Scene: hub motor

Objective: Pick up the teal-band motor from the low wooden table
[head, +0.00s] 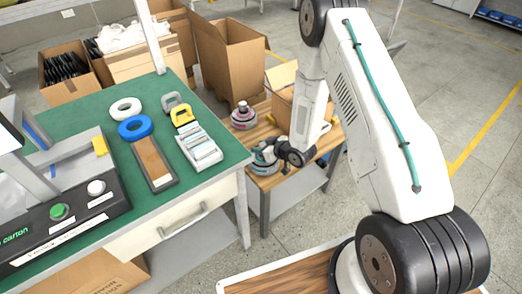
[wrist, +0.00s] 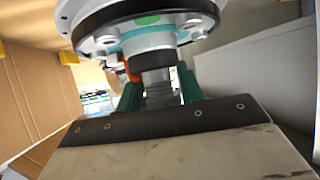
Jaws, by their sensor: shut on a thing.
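The teal-band motor (head: 262,168) is at the near end of the low wooden table (head: 266,131) in the head view, partly covered by my gripper (head: 272,152). In the wrist view the motor (wrist: 145,22) fills the top, a round metal flange with bolts and a teal band. My gripper's teal fingers (wrist: 160,85) are shut on the motor's shaft, one on each side. The head view does not clearly show whether the motor touches the table top.
A motor with a pink band (head: 243,117) stands farther back on the low table. An open cardboard box (head: 284,105) is at its far right side. The green workbench (head: 205,110) with tape rolls and trays borders it on the left. Grey floor is free at right.

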